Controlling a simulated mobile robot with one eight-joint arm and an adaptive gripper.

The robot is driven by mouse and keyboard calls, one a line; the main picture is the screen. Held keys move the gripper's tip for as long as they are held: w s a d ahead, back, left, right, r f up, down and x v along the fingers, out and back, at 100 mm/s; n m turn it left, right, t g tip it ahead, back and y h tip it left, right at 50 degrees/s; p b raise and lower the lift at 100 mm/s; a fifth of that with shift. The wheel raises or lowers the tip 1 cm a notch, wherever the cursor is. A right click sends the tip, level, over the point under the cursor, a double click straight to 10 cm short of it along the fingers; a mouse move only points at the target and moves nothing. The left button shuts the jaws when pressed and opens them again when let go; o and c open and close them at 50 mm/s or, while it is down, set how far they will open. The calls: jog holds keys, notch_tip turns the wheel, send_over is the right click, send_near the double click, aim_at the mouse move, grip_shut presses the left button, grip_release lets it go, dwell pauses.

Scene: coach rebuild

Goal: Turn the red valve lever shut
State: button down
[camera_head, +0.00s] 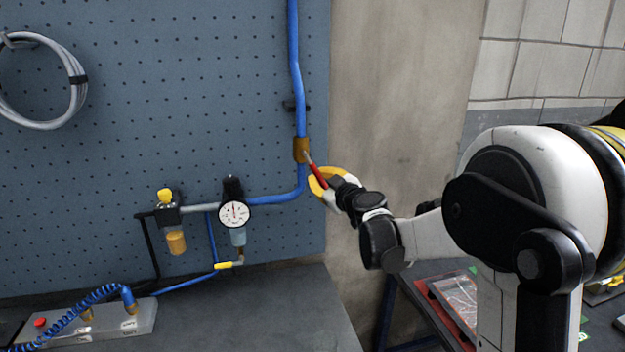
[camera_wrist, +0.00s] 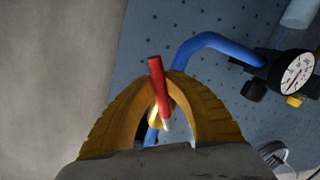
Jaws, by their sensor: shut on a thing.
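The red valve lever (camera_head: 317,174) sticks out from a brass valve (camera_head: 302,150) on the vertical blue pipe (camera_head: 296,70). The lever slopes down and to the right from the valve. My gripper (camera_head: 322,184), with yellow fingers, is at the lever's red outer part. In the wrist view, the red lever (camera_wrist: 158,82) lies between the tips of my gripper (camera_wrist: 164,82), which are shut on it. The brass valve is mostly hidden in the wrist view.
A pressure gauge (camera_head: 234,214) and an amber-bowled filter (camera_head: 175,240) hang on the blue pegboard (camera_head: 150,100) at lower left. A grey bench (camera_head: 270,310) stands below. A coiled grey hose (camera_head: 78,95) hangs far left. The beige wall (camera_head: 395,100) right of the board is bare.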

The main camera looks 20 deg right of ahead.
jog(key=n, duration=0.1)
jog(key=d+r+n, duration=0.1)
jog(key=shift+d+r+n+h+p, duration=0.2)
jog(key=shift+d+n+h+p, duration=0.1)
jog(key=shift+h+p, duration=0.1)
jog(key=shift+d+r+n+g+h+p, duration=0.15)
jog(key=shift+d+r+n+h+p, duration=0.25)
jog(key=shift+r+n, duration=0.7)
jog(key=shift+d+r+n+g+h+p, duration=0.1)
jog(key=shift+d+r+n+h+p, duration=0.4)
jog(key=shift+n, duration=0.95)
jog(key=shift+d+r+n+g+h+p, duration=0.2)
jog(key=shift+r+n+p, duration=0.3)
jog(key=shift+r+n, duration=0.65)
jog(key=c, duration=1.4)
grip_release()
jog(key=shift+s, duration=0.1)
